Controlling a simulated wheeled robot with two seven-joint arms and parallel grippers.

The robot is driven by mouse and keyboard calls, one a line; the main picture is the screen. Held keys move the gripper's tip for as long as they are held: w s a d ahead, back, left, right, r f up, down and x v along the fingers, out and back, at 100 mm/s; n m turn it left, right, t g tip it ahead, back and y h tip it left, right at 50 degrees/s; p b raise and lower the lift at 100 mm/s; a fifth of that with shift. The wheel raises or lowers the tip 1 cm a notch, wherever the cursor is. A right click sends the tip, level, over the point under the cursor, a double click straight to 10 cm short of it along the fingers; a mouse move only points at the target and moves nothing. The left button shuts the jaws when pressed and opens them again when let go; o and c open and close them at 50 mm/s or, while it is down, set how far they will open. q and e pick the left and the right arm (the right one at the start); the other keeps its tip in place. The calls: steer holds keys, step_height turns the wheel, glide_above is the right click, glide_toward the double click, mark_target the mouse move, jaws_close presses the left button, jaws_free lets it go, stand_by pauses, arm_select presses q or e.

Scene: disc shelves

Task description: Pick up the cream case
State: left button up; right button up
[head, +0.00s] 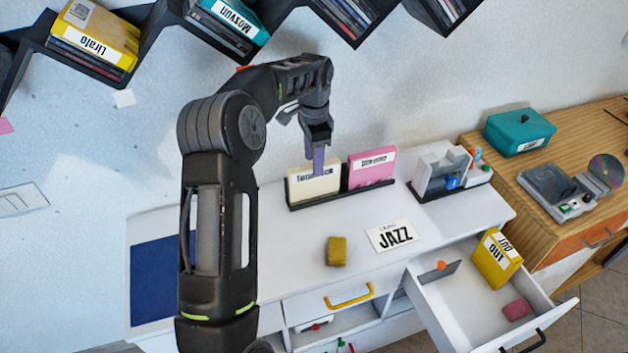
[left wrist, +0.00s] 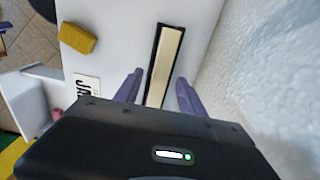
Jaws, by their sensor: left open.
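The cream case (head: 312,182) stands upright in a black rack (head: 343,195) on the white desk, to the left of a pink case (head: 372,167). My left gripper (head: 318,162) is directly above the cream case, fingers pointing down, and hides part of its top. In the left wrist view the cream case (left wrist: 165,65) shows as a long pale strip framed by the black rack. The open fingers (left wrist: 157,92) are on either side of its near end. I cannot tell whether they touch it. My right gripper is not in view.
A yellow block (head: 336,251) and a JAZZ card (head: 391,235) lie on the desk. A grey-white organizer (head: 441,172) stands right of the rack. An open drawer (head: 470,305) holds a yellow OUT box (head: 495,258). The wall (left wrist: 240,60) is close behind the rack.

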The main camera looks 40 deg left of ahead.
mark_target(314, 183)
arm_select(q)
step_height(314, 183, down, 3)
steer(key=shift+f+p, duration=0.2)
steer(key=shift+p, duration=0.25)
steer(key=shift+c, duration=0.5)
jaws_close()
stand_by(1.0)
